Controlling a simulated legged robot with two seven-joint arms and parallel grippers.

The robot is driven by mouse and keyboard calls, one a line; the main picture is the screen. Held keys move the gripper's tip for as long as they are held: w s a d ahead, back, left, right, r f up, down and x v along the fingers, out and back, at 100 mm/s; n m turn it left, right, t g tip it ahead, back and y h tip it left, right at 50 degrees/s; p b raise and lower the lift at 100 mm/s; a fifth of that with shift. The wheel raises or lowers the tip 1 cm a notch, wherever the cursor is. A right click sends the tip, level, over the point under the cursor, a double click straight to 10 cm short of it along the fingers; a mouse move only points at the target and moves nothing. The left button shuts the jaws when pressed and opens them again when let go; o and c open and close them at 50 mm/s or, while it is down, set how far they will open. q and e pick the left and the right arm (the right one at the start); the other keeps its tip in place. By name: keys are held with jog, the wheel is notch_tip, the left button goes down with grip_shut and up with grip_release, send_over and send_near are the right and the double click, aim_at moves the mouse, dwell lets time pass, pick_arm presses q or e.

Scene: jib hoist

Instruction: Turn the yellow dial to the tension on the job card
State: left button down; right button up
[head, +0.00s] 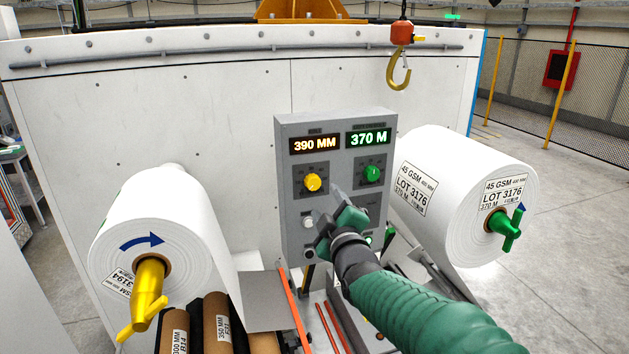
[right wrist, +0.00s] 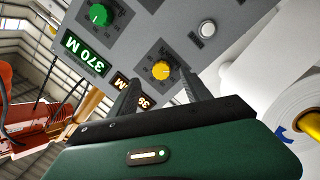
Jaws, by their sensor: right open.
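The yellow dial (head: 313,183) is on the left of the grey control panel (head: 291,232), under an amber display (head: 314,144) reading 390 MM. In the right wrist view the yellow dial (right wrist: 161,70) appears between my fingertips, with part of the amber display behind a finger. My right gripper (head: 338,212) is open and empty, in front of the panel, below and right of the dial in the head view. In the right wrist view its fingers (right wrist: 162,84) point at the panel; contact with the dial cannot be told. I cannot identify a job card. My left gripper is not in view.
A green dial (head: 372,174) sits under a green display (head: 368,138) reading 370 M. A white knob (head: 308,222) is below the yellow dial. White paper rolls flank the panel, left (head: 185,215) and right (head: 460,160). A hoist hook (head: 399,75) hangs above.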

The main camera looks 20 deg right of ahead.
aim_at(313, 184)
jog(key=w+p, duration=0.1)
jog(key=w+r+p, duration=0.1)
jog(key=w, duration=0.1)
jog(key=shift+w+a, duration=0.1)
jog(key=shift+w, duration=0.2)
jog(key=w, duration=0.1)
jog(key=w+a+p, duration=0.1)
jog(key=w, duration=0.1)
jog(key=shift+w+a+p, duration=0.25)
jog(key=shift+a+p, duration=0.05)
jog(key=shift+p, duration=0.05)
jog(key=shift+w+a+f, duration=0.1)
jog(key=shift+w+a, duration=0.05)
jog(key=shift+w, duration=0.2)
jog(key=shift+w+f, duration=0.1)
jog(key=shift+w, duration=0.05)
jog(key=shift+d, duration=0.7)
jog(key=shift+c, duration=0.7)
jog(key=shift+s+d, duration=0.25)
jog(key=shift+d, duration=0.1)
jog(key=c, duration=0.5)
jog(key=shift+c, duration=1)
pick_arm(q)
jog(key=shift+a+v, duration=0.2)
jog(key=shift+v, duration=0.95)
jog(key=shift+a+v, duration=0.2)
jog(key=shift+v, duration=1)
pick_arm(e)
jog(key=shift+a, duration=0.35)
grip_shut()
